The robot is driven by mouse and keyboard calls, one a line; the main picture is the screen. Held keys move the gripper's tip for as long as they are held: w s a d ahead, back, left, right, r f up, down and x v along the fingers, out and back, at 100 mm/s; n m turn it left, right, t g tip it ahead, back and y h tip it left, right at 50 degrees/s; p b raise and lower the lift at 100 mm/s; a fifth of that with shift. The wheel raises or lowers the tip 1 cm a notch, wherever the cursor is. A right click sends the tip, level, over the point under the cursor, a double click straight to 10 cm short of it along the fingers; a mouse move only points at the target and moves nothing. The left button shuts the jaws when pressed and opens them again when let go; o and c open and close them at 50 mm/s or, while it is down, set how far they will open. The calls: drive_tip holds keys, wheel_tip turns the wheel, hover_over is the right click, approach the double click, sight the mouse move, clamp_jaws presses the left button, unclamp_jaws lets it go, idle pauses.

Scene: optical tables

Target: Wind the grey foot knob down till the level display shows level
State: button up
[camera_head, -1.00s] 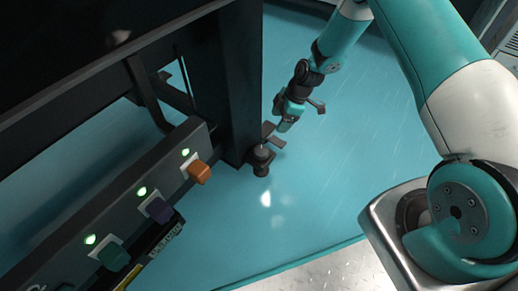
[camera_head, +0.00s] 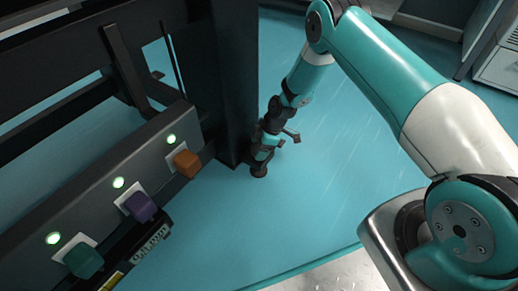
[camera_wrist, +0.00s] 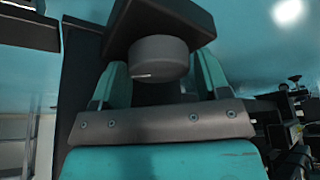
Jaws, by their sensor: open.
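The grey foot knob (camera_wrist: 160,58) is a short round cylinder with a pale mark on its side, under a dark block in the wrist view. My gripper (camera_wrist: 161,76) is open, with one teal finger on each side of the knob; I cannot tell whether either touches it. In the head view my gripper (camera_head: 265,148) is low beside the black table leg, just above the dark foot (camera_head: 258,169). There the knob is hidden or too small to tell apart. I cannot make out a level display in either view.
A black table leg (camera_head: 232,80) stands left of my arm. A dark panel (camera_head: 95,180) carries an orange knob (camera_head: 187,163), a purple knob (camera_head: 141,206) and a green knob (camera_head: 83,260), with lit green lamps. The teal floor (camera_head: 340,170) to the right is clear.

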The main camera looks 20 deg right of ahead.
drive_tip(key=c, duration=0.6)
drive_tip(key=shift+c, duration=0.2)
drive_tip(key=m+p, duration=0.1)
drive_tip(key=p, duration=0.1)
drive_tip(key=m+t+p, duration=0.1)
drive_tip(key=m, duration=0.1)
drive_tip(key=shift+s+r+h+p, duration=0.1)
drive_tip(key=shift+r+h+p, duration=0.1)
drive_tip(key=shift+h+p, duration=0.15)
drive_tip(key=m+t+p, duration=0.1)
drive_tip(key=m, duration=0.2)
drive_tip(key=m+h+p, duration=0.1)
drive_tip(key=m+p, duration=0.1)
drive_tip(key=shift+f+m+t, duration=0.15)
drive_tip(key=shift+m+t, duration=0.25)
drive_tip(key=o, duration=0.6)
